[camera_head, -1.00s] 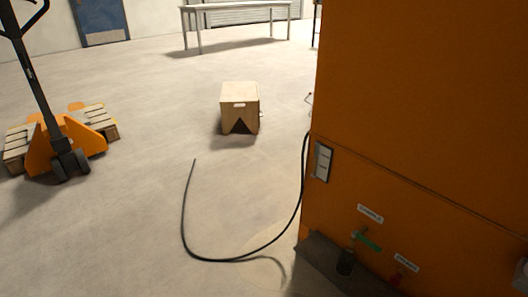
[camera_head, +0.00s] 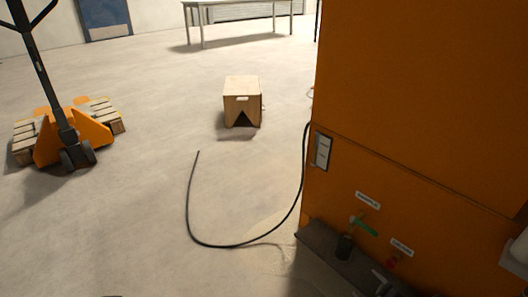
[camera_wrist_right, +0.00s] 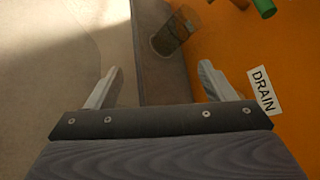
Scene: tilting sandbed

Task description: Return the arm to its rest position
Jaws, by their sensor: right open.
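My right gripper (camera_wrist_right: 160,78) is open in the wrist view, its two pale fingers wide apart with nothing held. A grey ledge (camera_wrist_right: 148,52) lies beyond the fingers, with a clear cup (camera_wrist_right: 175,35) on it. The orange cabinet (camera_wrist_right: 225,40) and its DRAIN label (camera_wrist_right: 262,90) are close to the right finger. In the head view, a small pale piece at the bottom, by the ledge (camera_head: 318,243), looks like part of my right gripper. My left gripper is in neither view.
The orange cabinet (camera_head: 425,110) fills the right, with a green-handled valve (camera_head: 363,226) and a red one (camera_head: 392,262) low on its front. A black hose (camera_head: 190,215) loops over the floor. A wooden box (camera_head: 242,100) and a pallet jack (camera_head: 88,128) stand beyond. The floor between is clear.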

